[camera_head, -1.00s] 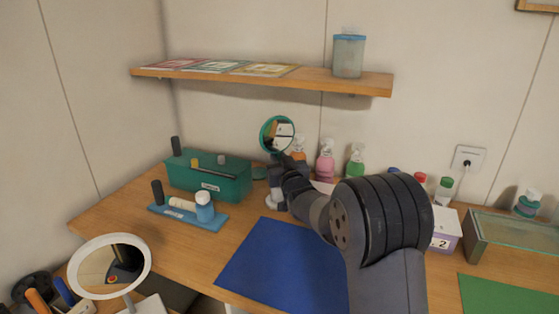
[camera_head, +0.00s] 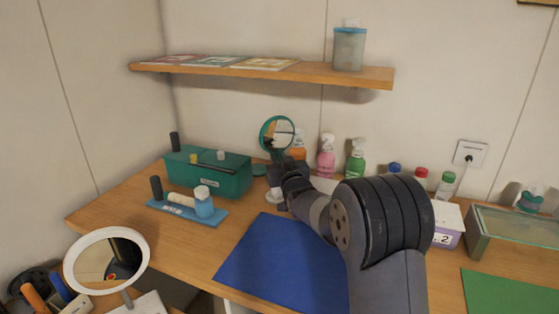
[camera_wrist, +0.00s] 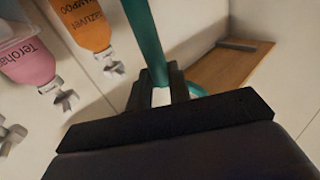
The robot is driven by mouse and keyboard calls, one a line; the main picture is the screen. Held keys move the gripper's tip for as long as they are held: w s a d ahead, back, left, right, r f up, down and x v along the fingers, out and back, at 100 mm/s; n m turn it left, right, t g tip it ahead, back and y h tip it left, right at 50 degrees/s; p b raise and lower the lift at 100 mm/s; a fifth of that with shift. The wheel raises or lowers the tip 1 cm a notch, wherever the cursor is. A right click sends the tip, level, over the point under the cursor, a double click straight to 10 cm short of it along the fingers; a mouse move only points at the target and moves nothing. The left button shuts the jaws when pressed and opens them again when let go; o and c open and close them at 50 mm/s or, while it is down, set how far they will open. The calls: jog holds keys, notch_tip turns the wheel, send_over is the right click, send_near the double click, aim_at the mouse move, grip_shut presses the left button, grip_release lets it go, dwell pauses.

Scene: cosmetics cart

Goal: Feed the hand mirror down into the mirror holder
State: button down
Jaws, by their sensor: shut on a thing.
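The hand mirror (camera_head: 263,133) has a round teal rim and stands upright above my gripper (camera_head: 279,160) in the head view. My gripper is shut on its teal handle, which runs up between the fingers in the wrist view (camera_wrist: 147,42). A small white piece (camera_head: 273,196) on the table, left of and below my gripper, may be the mirror holder. My gripper and wrist hide part of it. Whether the lower end of the handle touches or enters it cannot be seen.
Behind the gripper stand an orange bottle (camera_head: 299,149), a pink bottle (camera_head: 326,158) and a green bottle (camera_head: 356,160). A teal box (camera_head: 230,180) and blue tray (camera_head: 185,213) are at left. The shelf (camera_head: 300,73) is above. A blue mat (camera_head: 280,265) lies clear in front.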

jog(key=shift+f+b, duration=1.1)
jog(key=shift+b, duration=0.1)
jog(key=c, duration=1.2)
grip_release()
jog(key=shift+c, duration=0.2)
jog(key=b+v, duration=0.1)
jog(key=v, duration=0.9)
jog(key=shift+s+b, duration=0.4)
jog(key=shift+d, duration=0.1)
